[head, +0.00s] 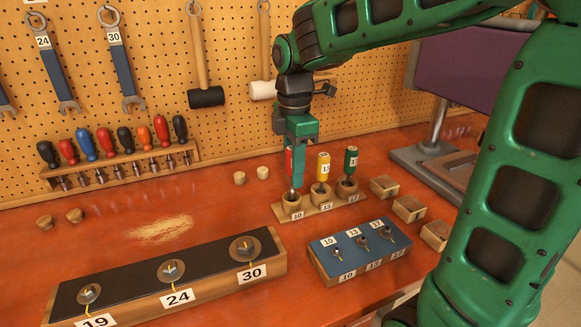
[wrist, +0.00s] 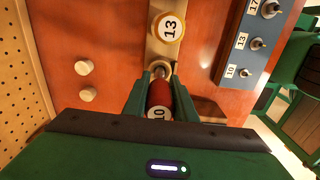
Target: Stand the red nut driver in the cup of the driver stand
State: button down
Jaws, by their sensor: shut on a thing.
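The red nut driver (head: 289,161) is upright with its shaft pointing down at the leftmost cup (head: 291,205) of the driver stand (head: 308,208), marked 10. The shaft tip seems to be in the cup's mouth; how deep I cannot tell. My gripper (wrist: 160,88) is shut on its red handle (wrist: 160,97), which shows a 10 label in the wrist view. In the head view the gripper partly hides the handle. The yellow driver (head: 323,166), marked 13, and the green driver (head: 350,160) stand in the other two cups.
A blue-topped block (head: 345,262) with several bolts stands in front of the stand, and a longer black-topped block (head: 205,270) is at front left. Small wooden blocks (head: 408,208) lie to the right. A rack of screwdrivers (head: 125,160) is on the pegboard. The orange bench between is mostly clear.

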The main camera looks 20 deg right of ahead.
jog(key=shift+f, duration=0.55)
jog(key=shift+f, duration=0.15)
jog(key=shift+f, duration=0.9)
jog(key=c, duration=1.4)
grip_release()
jog(key=shift+o, duration=0.2)
jog(key=shift+r, duration=0.1)
